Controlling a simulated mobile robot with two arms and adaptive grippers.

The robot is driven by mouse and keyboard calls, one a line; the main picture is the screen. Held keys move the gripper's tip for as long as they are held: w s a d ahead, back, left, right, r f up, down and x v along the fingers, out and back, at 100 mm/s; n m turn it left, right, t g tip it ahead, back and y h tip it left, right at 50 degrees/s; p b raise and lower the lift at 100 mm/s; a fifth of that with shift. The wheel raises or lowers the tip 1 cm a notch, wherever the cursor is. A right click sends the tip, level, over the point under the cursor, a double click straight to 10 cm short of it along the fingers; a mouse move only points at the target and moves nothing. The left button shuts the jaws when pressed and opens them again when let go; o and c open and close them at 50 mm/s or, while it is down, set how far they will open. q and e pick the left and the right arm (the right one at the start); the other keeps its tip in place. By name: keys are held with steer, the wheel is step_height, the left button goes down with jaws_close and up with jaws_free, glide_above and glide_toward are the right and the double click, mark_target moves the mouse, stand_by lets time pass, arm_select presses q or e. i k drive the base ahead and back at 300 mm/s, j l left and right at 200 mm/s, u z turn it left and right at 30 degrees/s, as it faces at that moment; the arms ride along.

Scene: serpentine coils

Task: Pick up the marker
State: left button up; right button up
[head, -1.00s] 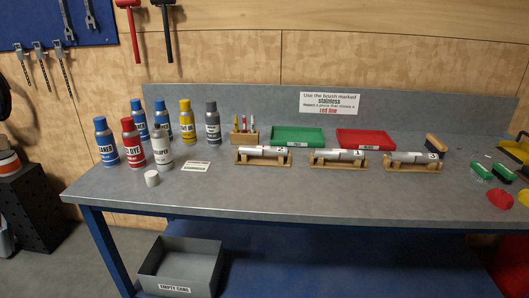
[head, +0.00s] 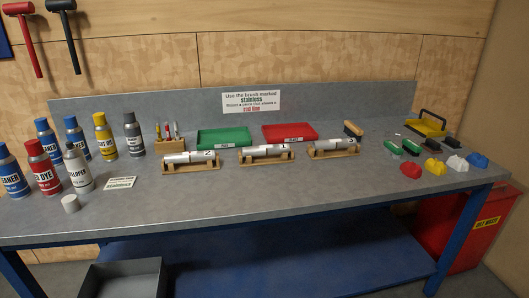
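Several thin markers (head: 177,130) stand upright in a small wooden holder (head: 171,145) at the back of the grey workbench (head: 300,205), between a dark grey spray can (head: 133,135) and a green tray (head: 223,138). The markers have red and pale parts, but they are too small to read. Neither of my grippers shows in the head view.
Several spray cans (head: 43,168) and a white cap (head: 70,204) stand at left. Wooden stands hold metal cylinders numbered 2 (head: 191,157), 1 (head: 266,150) and 3 (head: 334,144). A red tray (head: 290,132), brushes and coloured pieces lie right. The bench front is clear.

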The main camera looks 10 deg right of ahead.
mark_target(168, 130)
steer(key=i+j, duration=0.65)
steer(key=i, duration=0.3)
steer(key=i+j, duration=0.35)
steer(key=i, duration=0.1)
